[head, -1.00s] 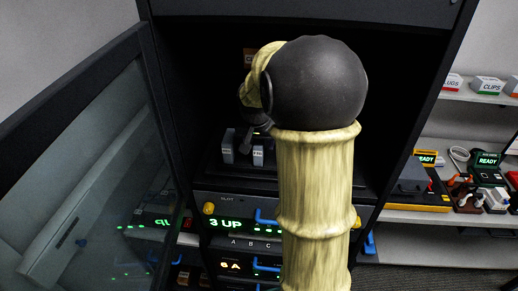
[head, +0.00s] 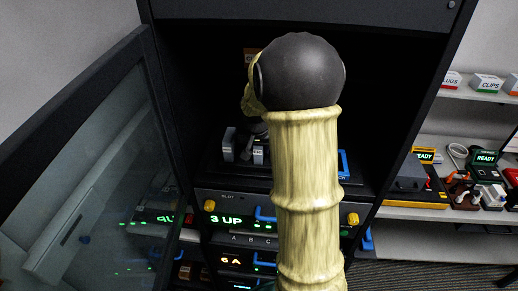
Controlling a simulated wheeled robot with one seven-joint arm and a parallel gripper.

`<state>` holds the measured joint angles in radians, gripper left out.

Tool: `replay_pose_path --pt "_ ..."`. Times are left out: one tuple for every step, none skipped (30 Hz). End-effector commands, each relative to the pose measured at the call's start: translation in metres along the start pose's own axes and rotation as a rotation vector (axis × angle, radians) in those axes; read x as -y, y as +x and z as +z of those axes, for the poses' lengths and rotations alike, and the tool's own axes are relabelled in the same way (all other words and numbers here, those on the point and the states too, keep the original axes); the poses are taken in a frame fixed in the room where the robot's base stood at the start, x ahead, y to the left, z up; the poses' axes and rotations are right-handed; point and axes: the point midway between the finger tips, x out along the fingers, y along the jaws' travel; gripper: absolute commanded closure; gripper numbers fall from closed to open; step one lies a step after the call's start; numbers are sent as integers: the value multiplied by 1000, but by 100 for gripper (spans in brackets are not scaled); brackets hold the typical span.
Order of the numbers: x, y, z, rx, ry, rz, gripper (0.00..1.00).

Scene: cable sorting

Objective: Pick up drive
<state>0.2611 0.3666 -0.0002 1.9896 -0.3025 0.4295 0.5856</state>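Two small upright grey blocks with pale labels, which look like drives, stand on the dark top tray inside the open rack. One is the left drive (head: 229,144), and the other is the right drive (head: 259,156). My arm hides the area to their right. My gripper (head: 247,149) is mostly hidden behind my arm's dark round joint and pale link. Only a small grey part shows, low between the two blocks. I cannot see whether it is open or touches either block.
A unit reading "3 UP" (head: 226,219) with blue handles and yellow knobs sits below the tray. The rack's glass door (head: 95,175) stands open at left. Shelves (head: 478,227) at right hold devices reading "READY" and boxes. A blue handle (head: 343,163) shows right of my arm.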

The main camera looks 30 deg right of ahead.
Motion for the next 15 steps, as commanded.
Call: replay_pose_path --pt "0 0 0 0 0 0 79" --pt "0 0 0 0 0 0 85" --pt "0 0 0 0 0 0 92" --pt "0 0 0 0 0 0 98" --pt "0 0 0 0 0 0 100" --pt "0 0 0 -1 0 -1 100" --pt "0 0 0 -1 0 -1 100" --pt "0 0 0 -1 0 -1 100" --pt "0 0 0 -1 0 -1 100" --pt "0 0 0 -1 0 -1 100" --pt "0 -1 -1 -1 0 -1 100" --pt "0 -1 -1 -2 0 -1 100" --pt "0 -2 -2 -3 1 -1 100" --pt "0 -4 -2 -3 1 -1 100" --pt "0 -6 -3 -4 2 0 100"
